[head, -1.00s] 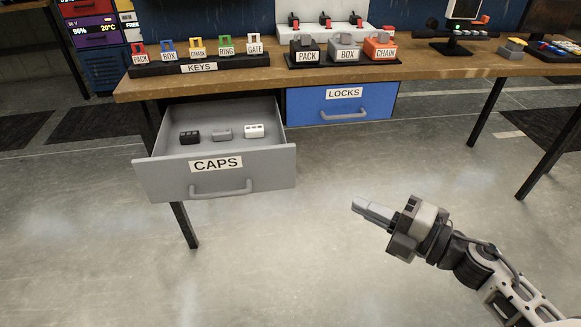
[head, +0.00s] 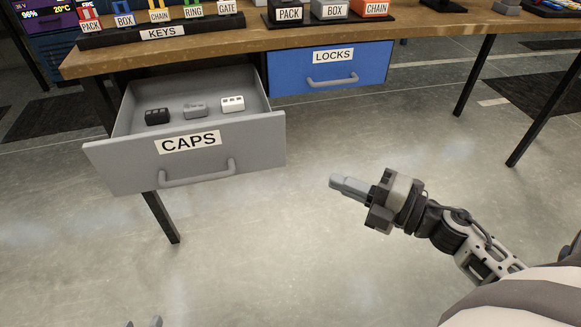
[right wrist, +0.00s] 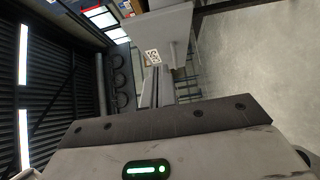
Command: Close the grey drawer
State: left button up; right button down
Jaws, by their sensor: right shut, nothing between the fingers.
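The grey drawer (head: 205,152), labelled CAPS, is pulled well out from under the wooden bench. Its front has a grey bar handle (head: 198,174). A black cap (head: 157,117), a grey cap (head: 195,111) and a white cap (head: 232,104) lie inside. My right gripper (head: 335,183) is shut and empty, apart from the drawer, to its right and pointing left. In the right wrist view its fingers (right wrist: 156,87) point towards the drawer (right wrist: 166,33). Only the tips of my left gripper (head: 143,322) show at the bottom edge, spread apart with nothing visible between them.
The blue LOCKS drawer (head: 371,67) is shut under the bench (head: 236,42), right of the grey drawer. A KEYS rack (head: 190,29) and several locks stand on the bench. A dark bench leg (head: 162,217) is below the grey drawer. The floor ahead is clear.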

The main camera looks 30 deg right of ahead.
jog(key=f, duration=0.1)
send_near(275, 147)
jog(key=w+a, duration=0.3)
jog(key=a, duration=0.1)
jog(key=shift+w+d, duration=0.15)
jog(key=shift+w, duration=0.85)
jog(key=shift+w+d, duration=0.1)
